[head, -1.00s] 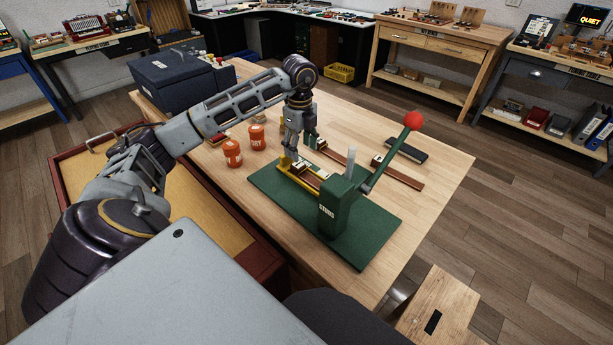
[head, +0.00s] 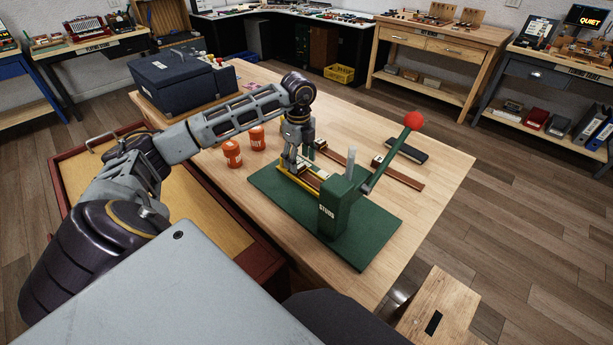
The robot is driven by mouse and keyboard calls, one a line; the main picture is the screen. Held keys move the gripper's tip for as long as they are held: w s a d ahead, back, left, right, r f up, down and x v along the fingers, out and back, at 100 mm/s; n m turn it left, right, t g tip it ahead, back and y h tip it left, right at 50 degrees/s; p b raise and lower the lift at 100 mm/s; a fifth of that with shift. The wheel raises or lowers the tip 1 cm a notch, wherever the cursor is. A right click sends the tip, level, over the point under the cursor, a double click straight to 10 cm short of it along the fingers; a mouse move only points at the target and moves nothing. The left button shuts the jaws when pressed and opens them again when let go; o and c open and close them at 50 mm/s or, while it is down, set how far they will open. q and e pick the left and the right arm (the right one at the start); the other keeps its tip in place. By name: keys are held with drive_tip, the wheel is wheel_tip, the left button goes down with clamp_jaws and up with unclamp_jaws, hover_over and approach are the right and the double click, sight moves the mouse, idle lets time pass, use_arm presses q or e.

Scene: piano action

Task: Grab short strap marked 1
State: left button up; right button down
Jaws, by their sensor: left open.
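My left gripper (head: 290,168) points down over the far left part of the green press base, with its fingers at the yellow-edged holder (head: 306,184). It is open. A brown strip (head: 314,180) with a pale piece at its end lies along that holder, close beside the fingers; I cannot tell whether they touch it. Another brown strap (head: 402,178) with a pale block lies on the table to the right, and a further brown strip (head: 334,156) lies behind the press. No number 1 is legible on any of them. My right gripper is not in view.
The green press (head: 335,208) has a lever with a red knob (head: 414,120) rising to the right. Two orange containers (head: 232,153) stand left of the base. A dark box (head: 180,80) stands at the back left, and a black block (head: 406,150) lies at right. The table's front right is clear.

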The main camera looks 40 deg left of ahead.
use_arm(q)
drive_tip(key=shift+f, duration=1.1)
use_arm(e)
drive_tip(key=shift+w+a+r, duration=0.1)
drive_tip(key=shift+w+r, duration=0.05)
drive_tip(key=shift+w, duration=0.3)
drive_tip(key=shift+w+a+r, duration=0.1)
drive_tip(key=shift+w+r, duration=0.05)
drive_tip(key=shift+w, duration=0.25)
use_arm(q)
drive_tip(key=shift+c, duration=0.2)
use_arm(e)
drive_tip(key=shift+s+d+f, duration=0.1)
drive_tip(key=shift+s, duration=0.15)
